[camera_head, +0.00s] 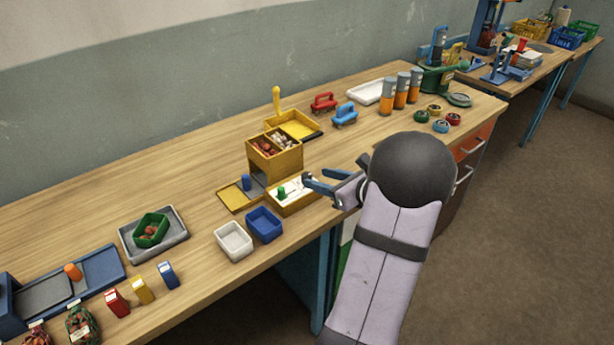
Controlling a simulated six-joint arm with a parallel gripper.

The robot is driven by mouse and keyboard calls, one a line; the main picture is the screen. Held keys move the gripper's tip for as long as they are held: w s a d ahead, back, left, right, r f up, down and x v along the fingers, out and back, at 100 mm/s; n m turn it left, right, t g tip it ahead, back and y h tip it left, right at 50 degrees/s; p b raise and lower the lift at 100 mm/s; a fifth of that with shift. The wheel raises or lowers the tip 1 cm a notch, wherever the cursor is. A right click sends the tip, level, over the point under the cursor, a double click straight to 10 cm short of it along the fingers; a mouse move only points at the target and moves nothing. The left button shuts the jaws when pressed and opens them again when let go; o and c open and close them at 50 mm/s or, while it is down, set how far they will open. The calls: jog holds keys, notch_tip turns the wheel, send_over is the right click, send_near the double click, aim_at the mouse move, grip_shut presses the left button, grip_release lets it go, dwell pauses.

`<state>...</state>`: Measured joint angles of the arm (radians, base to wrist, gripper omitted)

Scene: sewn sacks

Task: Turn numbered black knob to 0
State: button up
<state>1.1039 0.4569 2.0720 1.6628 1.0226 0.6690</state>
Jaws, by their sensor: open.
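I cannot make out a numbered black knob in this view; it may be hidden or too small to tell. My gripper (313,179) is open, with its blue fingers pointing left. In the picture it lies just right of a yellow-edged tray (297,209) with a white inside and a small green peg (282,192). I see nothing between the fingers. My forearm and its dark joint cover the bench edge and part of the drawers on the right.
A yellow bin box (268,163) stands left of my gripper. A blue tub (265,224) and a white tub (233,241) sit at the front edge. Orange-and-grey cylinders (401,92) and small coloured round pieces (421,117) stand farther back.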

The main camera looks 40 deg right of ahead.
aim_at(309, 176)
jog(key=shift+p+x, duration=0.6)
jog(key=shift+x, duration=2.6)
jog(key=c, duration=1)
